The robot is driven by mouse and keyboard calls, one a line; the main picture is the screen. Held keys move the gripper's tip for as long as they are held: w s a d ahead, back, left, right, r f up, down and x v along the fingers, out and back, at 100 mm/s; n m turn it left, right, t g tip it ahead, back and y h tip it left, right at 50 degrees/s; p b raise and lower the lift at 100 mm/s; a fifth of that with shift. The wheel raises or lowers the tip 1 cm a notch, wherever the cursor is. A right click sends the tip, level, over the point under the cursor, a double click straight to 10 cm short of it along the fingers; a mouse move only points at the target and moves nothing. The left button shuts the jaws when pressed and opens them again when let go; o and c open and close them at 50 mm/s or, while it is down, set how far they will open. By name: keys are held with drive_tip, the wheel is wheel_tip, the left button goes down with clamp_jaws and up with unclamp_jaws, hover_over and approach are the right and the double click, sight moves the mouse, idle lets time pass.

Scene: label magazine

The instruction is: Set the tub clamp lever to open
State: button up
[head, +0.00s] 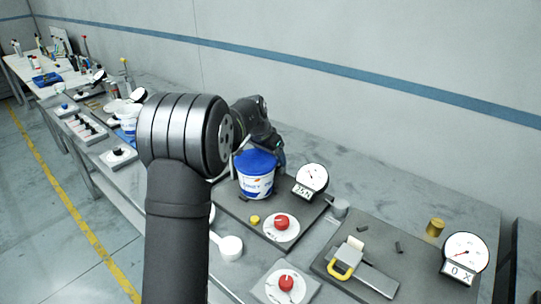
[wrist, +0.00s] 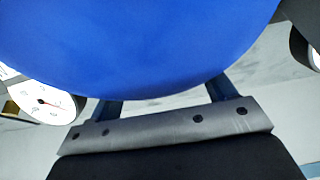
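A white tub (head: 256,186) with a blue lid (head: 256,160) stands upright on a dark grey board (head: 310,212). My gripper (head: 277,155) is low behind the tub's right side, close to the lid; the tub hides part of it. In the wrist view the blue lid (wrist: 150,45) fills the top and covers the fingertips. Two blue-grey finger parts show spread apart below it, above a grey bolted bar. I cannot tell whether they hold anything. I cannot make out the tub clamp lever or its setting.
A gauge (head: 311,179) reading 25 N stands right of the tub. A red knob (head: 282,222) and yellow button (head: 255,219) are in front. Farther right are a yellow-handled fixture (head: 343,268), a brass cylinder (head: 435,227) and another gauge (head: 465,252). The bench behind is mostly clear.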

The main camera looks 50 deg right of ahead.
drive_tip(key=c, duration=1.2)
drive_tip(key=shift+o, duration=0.2)
drive_tip(key=shift+d, duration=0.1)
drive_tip(key=shift+d+r+y, duration=0.2)
drive_tip(key=shift+d+y, duration=0.3)
drive_tip(key=shift+y, duration=0.2)
drive_tip(key=shift+d+r+y, duration=0.15)
drive_tip(key=shift+d+y, duration=0.3)
drive_tip(key=shift+y, duration=0.25)
drive_tip(key=shift+d+r, duration=0.2)
drive_tip(key=shift+d, duration=0.2)
drive_tip(key=shift+d+r, duration=0.15)
drive_tip(key=shift+d, duration=1.05)
drive_tip(key=o, duration=1.4)
